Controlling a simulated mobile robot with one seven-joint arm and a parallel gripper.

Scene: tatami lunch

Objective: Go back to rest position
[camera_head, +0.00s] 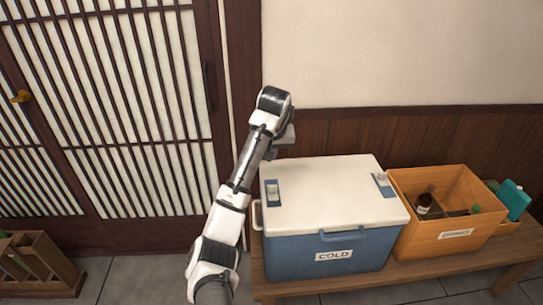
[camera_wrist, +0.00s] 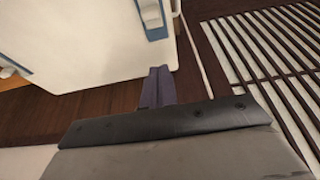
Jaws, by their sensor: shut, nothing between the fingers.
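My arm reaches up from the bottom of the head view, left of the blue cooler. My gripper shows in the wrist view (camera_wrist: 157,82) with its dark fingers together and nothing between them. In the head view only its grey body beside the wrist shows clearly, just beyond the cooler's back left corner. The gripper appears clear of the cooler.
The cooler (camera_head: 318,247), marked COLD, has its white lid closed and stands on a wooden bench (camera_head: 420,272). An orange crate (camera_head: 447,236) with bottles stands to its right. A slatted sliding door (camera_head: 110,110) is at left. A wooden rack (camera_head: 45,255) sits lower left.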

